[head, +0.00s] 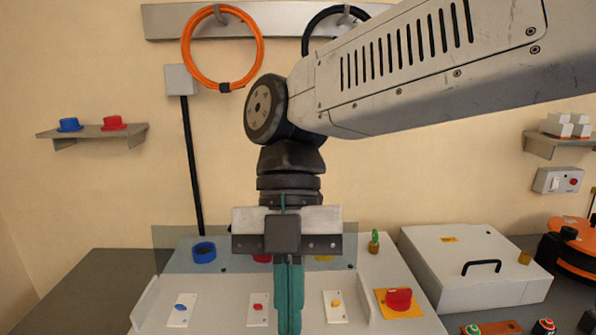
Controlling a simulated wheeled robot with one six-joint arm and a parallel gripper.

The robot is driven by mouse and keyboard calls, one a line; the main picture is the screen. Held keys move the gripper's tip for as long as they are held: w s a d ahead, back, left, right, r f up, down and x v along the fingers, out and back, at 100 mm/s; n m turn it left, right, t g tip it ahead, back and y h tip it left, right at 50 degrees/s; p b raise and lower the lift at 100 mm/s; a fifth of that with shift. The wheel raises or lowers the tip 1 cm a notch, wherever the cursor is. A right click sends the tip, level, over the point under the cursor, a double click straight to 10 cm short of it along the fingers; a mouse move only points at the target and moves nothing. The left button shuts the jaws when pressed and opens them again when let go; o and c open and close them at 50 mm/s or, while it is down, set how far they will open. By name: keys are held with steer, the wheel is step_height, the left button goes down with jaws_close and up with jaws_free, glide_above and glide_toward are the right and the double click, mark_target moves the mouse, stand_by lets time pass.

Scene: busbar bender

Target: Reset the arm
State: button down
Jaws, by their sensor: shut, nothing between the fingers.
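My arm reaches in from the upper right of the head view, and its wrist hangs straight down at the middle. My gripper (288,328) points downward with its two teal fingers together and nothing between them. It is in front of the bender's light panel (220,318), between the switch plate with a small red knob (257,307) and the one with a yellow knob (336,304). I cannot tell whether the fingertips touch the panel. The gripper body hides part of the panel's back and most of a red ring (262,258).
A clear guard (180,262) stands behind the panel, near a blue ring (204,252). A red rotary switch (399,299) sits at the panel's right. A white lidded box (475,270) stands further right. An orange cable coil (222,48) hangs behind. The left counter (85,290) is clear.

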steer(key=d+f+m+t, duration=0.3)
steer(key=d+m, duration=1)
steer(key=m, duration=0.4)
steer(key=s+d+f+m+t, duration=0.1)
steer(key=d+f+m+t, duration=0.2)
steer(key=d+m, duration=1.1)
steer(key=m+t, duration=0.1)
steer(key=m, duration=0.2)
steer(key=shift+s+d+f+m, duration=0.15)
steer(key=shift+d+f+m, duration=0.05)
steer(key=shift+f+m, duration=0.1)
stand_by(0.6)
